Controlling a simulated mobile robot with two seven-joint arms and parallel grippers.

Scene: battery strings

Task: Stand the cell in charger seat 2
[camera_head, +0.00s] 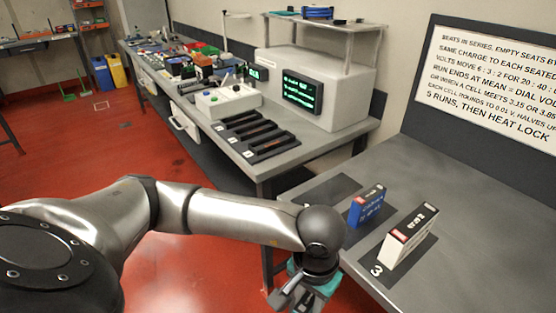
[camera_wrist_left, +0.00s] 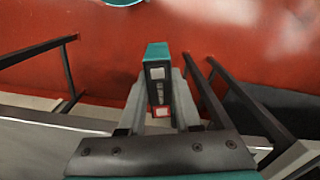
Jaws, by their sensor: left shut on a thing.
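My left gripper (camera_head: 303,294) hangs low in front of the right table's near edge. In the left wrist view it (camera_wrist_left: 160,112) is shut on a teal and dark cell (camera_wrist_left: 158,82) with white and red marks. The cell is held clear of any surface, over the red floor. In the head view the cell cannot be told apart from the gripper. Three dark seats with small number tags, apparently the charger's, lie on the far bench; the middle one (camera_head: 252,136) looks empty. My right gripper is not in view.
On the right table (camera_head: 470,250) a blue cell (camera_head: 367,206) and a white cell (camera_head: 409,236) stand on dark mats; the white one's mat reads 3. A third mat (camera_head: 333,187) looks bare. A grey cabinet with a green screen (camera_head: 301,93) stands behind the seats.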

